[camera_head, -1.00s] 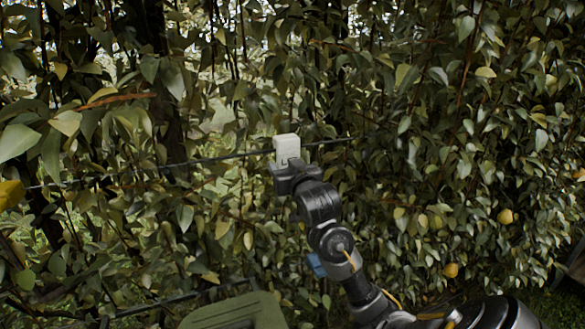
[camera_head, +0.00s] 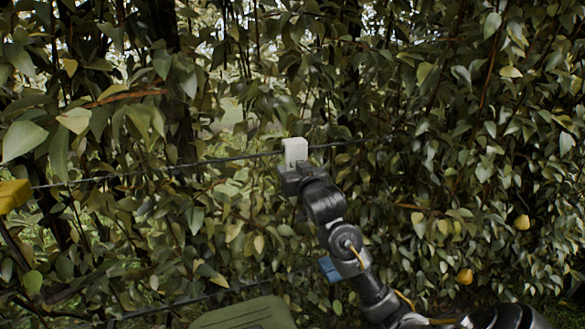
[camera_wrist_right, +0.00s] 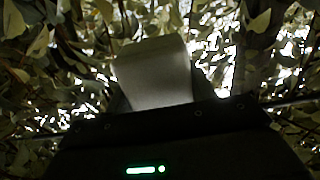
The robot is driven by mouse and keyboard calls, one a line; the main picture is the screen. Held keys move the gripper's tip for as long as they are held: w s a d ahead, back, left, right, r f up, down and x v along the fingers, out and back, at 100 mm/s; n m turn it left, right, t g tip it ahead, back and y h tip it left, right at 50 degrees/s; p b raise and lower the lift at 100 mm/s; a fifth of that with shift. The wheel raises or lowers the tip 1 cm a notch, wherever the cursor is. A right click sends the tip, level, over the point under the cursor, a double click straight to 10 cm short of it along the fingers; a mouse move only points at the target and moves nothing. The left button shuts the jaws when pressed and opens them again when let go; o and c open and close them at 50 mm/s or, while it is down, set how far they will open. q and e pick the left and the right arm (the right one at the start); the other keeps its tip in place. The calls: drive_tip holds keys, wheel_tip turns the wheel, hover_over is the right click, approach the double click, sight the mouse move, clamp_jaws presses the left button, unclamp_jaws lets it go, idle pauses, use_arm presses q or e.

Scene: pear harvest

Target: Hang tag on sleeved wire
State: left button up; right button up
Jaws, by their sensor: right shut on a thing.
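A white tag (camera_head: 295,151) stands upright at the tip of my right gripper (camera_head: 298,172), which is shut on its lower part. The dark wire (camera_head: 225,160) runs across the head view at the height of the tag, sloping slightly up to the right. The tag overlaps the wire there; I cannot tell whether it is hooked over it or only in front of it. In the right wrist view the tag (camera_wrist_right: 155,75) rises pale and shaded above the dark gripper, and the wire (camera_wrist_right: 290,103) shows to the right. My left gripper is not in view.
Dense pear foliage (camera_head: 430,130) fills the space behind the wire. Two yellow pears (camera_head: 465,276) hang at the lower right. A yellow object (camera_head: 14,195) sits on the wire's left end. A green object (camera_head: 245,314) shows at the bottom. A lower wire (camera_head: 190,301) crosses the lower left.

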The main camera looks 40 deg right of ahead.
drive_tip(key=shift+w+f, duration=0.1)
drive_tip(key=shift+f, duration=0.1)
drive_tip(key=o, duration=1.1)
drive_tip(key=b+v, duration=0.2)
drive_tip(key=v, duration=0.9)
drive_tip(key=shift+w, duration=0.1)
